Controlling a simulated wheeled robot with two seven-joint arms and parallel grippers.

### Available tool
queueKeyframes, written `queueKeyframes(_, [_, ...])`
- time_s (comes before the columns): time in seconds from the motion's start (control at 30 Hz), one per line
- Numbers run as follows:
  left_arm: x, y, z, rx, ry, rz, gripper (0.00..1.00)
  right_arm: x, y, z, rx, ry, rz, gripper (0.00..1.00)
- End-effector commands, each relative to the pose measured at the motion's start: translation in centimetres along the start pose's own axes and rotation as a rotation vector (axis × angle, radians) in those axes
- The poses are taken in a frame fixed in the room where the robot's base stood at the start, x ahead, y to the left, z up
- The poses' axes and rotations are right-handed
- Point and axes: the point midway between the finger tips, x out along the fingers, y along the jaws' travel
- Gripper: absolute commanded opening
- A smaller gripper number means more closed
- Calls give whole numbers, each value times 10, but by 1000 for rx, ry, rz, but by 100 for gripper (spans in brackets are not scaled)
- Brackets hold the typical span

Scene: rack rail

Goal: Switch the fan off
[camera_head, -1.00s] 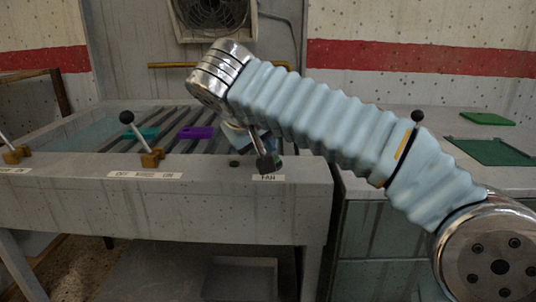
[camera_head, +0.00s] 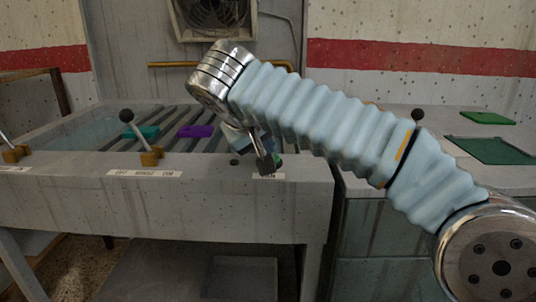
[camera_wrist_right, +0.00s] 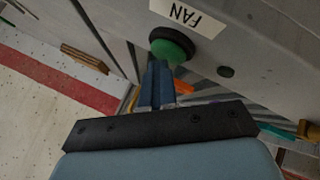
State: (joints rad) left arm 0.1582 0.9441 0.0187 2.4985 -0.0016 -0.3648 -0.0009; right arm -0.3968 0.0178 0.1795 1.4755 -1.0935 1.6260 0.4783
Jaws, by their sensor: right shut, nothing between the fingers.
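The fan (camera_head: 210,12) is in a pale frame on the back wall, cut off by the top edge. On the front ledge of the grey bench, a green button (camera_head: 278,160) sits behind the white FAN label (camera_head: 270,175). In the right wrist view the green button (camera_wrist_right: 172,46) is a dome in a dark collar, beside the FAN label (camera_wrist_right: 187,15). My right gripper (camera_head: 265,166) is shut and empty, pointing down at the button; its fingertips (camera_wrist_right: 157,70) look close to it, but contact cannot be told. My left gripper is out of view.
A small dark round button (camera_head: 234,163) lies left of the green one, also in the wrist view (camera_wrist_right: 226,72). A ball-topped lever (camera_head: 138,135) stands further left. Teal (camera_head: 143,132) and purple (camera_head: 196,131) pieces lie on the slatted bed.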

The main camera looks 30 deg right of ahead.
Motion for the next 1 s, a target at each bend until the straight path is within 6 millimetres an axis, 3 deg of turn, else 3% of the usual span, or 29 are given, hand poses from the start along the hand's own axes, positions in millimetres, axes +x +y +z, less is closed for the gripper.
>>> queueKeyframes(0.37, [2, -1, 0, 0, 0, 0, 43, 5, -3, 4, -4, -12, 0, 0])
queueKeyframes(1.0, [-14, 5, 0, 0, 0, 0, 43, -7, 6, -6, -2, -8, 1, 0])
